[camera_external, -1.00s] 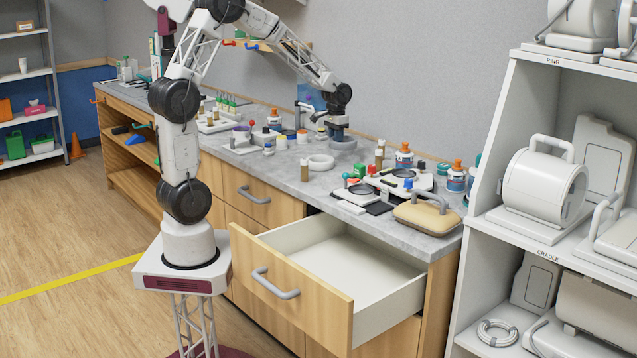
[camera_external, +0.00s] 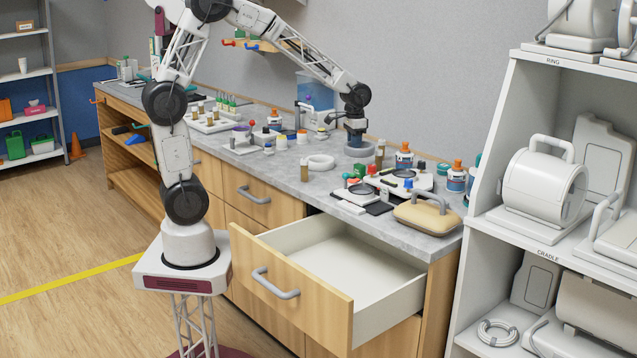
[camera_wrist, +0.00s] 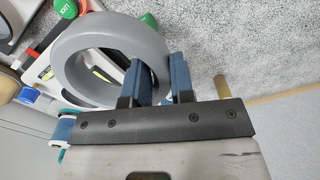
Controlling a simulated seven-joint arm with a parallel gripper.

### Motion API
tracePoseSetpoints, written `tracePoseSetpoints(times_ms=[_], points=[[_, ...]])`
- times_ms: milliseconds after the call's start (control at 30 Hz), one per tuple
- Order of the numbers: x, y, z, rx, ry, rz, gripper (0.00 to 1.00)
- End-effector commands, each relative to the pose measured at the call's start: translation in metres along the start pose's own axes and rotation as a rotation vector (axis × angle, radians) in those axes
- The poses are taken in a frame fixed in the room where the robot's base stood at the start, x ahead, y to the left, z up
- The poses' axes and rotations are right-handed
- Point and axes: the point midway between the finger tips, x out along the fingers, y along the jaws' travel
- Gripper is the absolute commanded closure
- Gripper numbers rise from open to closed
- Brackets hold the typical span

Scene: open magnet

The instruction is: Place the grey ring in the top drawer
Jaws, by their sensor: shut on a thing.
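The grey ring (camera_wrist: 68,62) is large in the wrist view, with one side of its band between the two blue fingers of my gripper (camera_wrist: 160,80). My gripper (camera_external: 355,143) is shut on the ring's band. In the external view the ring (camera_external: 358,152) shows below the gripper, over the back of the counter; its exact height is hard to tell. The top drawer (camera_external: 325,309) of the right-hand cabinet is pulled open, in front of and below the gripper. Its pale inside looks empty.
A paler ring (camera_external: 320,162) lies on the grey counter (camera_external: 283,168) left of the gripper. Bottles (camera_external: 404,157), a tan handled case (camera_external: 427,216) and other small items crowd the counter's right part. A white shelf unit (camera_external: 500,165) stands at the right.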

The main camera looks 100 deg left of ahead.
Motion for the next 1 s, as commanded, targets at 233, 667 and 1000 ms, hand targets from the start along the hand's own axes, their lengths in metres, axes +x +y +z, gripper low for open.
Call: tracePoseSetpoints(times_ms=[233,667,1000], points=[[-0.011,0.045,0.008,0.075,0.005,0.000,1.00],[-0.023,0.117,0.030,0.199,0.003,0.001,1.00],[-0.033,0.170,0.053,0.298,0.001,0.001,1.00]])
